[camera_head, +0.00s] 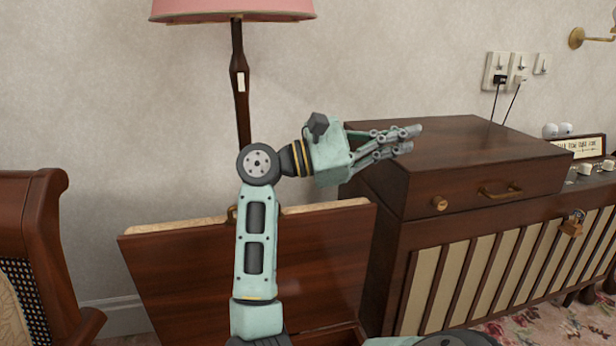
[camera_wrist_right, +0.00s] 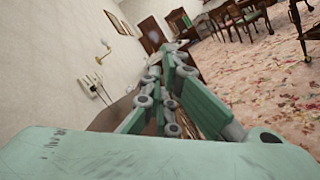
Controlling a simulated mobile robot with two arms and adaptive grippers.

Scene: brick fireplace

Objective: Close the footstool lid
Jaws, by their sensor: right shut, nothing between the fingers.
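The footstool lid (camera_head: 180,272) is a dark, glossy wooden panel, standing raised at the bottom centre of the head view. A pale padded strip shows along its top edge. Only a little of the footstool's dark box (camera_head: 335,338) shows at the bottom edge; the rest is out of frame or hidden by my arm. My right arm crosses in front of the lid. My right gripper (camera_head: 412,138) is above and right of the lid, pointing right, shut and empty. Its fingers (camera_wrist_right: 168,82) also show in the right wrist view. My left gripper is not in view.
A dark wooden cabinet (camera_head: 480,150) with cream slats stands close on the lid's right, beneath my right gripper. A cane-sided chair (camera_head: 35,250) is at the left. A pink-shaded lamp (camera_head: 238,75) stands behind the lid. Patterned carpet (camera_wrist_right: 270,85) lies open in the wrist view.

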